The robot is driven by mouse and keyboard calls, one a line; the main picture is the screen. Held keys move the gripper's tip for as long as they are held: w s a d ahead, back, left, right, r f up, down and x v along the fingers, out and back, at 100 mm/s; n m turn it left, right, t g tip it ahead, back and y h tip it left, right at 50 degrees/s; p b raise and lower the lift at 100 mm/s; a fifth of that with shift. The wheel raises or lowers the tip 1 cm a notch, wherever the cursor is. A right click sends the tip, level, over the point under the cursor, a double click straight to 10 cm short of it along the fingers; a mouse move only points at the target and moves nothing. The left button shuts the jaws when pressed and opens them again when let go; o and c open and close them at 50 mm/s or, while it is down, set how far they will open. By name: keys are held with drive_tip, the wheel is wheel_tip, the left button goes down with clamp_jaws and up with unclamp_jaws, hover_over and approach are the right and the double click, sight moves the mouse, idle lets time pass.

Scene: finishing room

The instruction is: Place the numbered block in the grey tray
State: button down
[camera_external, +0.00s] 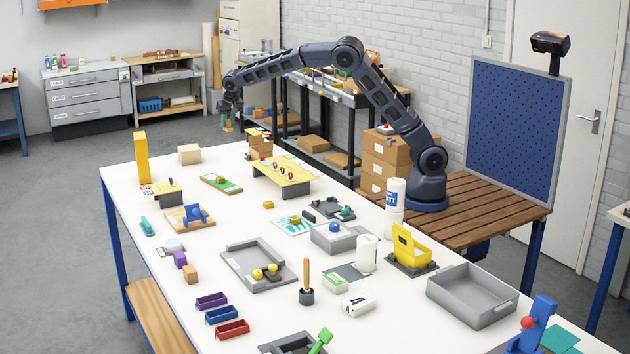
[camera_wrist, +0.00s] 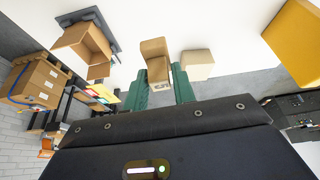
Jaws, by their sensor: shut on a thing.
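My gripper (camera_external: 227,115) hangs beyond the far end of the white table in the external view, well away from the trays. In the wrist view its green fingers (camera_wrist: 160,90) are shut on a tan block (camera_wrist: 154,52) with a dark number, apparently 5, on a pale face. The block looks tiny in the external view. A white block marked 4 (camera_external: 358,305) lies near the front of the table. A deep grey tray (camera_external: 452,309), apparently empty, stands at the table's right side. A shallow grey tray (camera_external: 232,263) in the middle holds yellow balls.
A tall yellow block (camera_external: 142,158) and a cream block (camera_external: 190,154) stand at the far end. Purple, blue and red bins (camera_external: 232,329) sit in front.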

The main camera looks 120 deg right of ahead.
drive_tip(key=w+a+n+t, duration=0.1)
drive_tip(key=w+a, duration=0.5)
drive_tip(key=a, duration=0.5)
drive_tip(key=w+a+n, duration=0.2)
drive_tip(key=w+a, duration=0.4)
drive_tip(key=a, duration=0.5)
drive_tip(key=w+a+n+t, duration=0.1)
drive_tip(key=w+a, duration=0.5)
drive_tip(key=a, duration=0.5)
drive_tip(key=w+a+n+t+y, duration=0.1)
drive_tip(key=w+a+n, duration=0.1)
drive_tip(key=a, duration=1.6)
drive_tip(key=w+a+n, duration=0.1)
drive_tip(key=a+n, duration=0.2)
drive_tip(key=a, duration=1.5)
drive_tip(key=s+a+n+y, duration=0.15)
drive_tip(key=s+a, duration=0.25)
drive_tip(key=a, duration=1.4)
drive_tip(key=n+t+y, duration=0.1)
drive_tip(key=n+y, duration=0.1)
drive_tip(key=n, duration=0.5)
hover_over(471, 302)
wheel_tip(471, 302, down, 19)
drive_tip(key=shift+w+f, duration=0.1)
drive_tip(key=shift+f, duration=0.1)
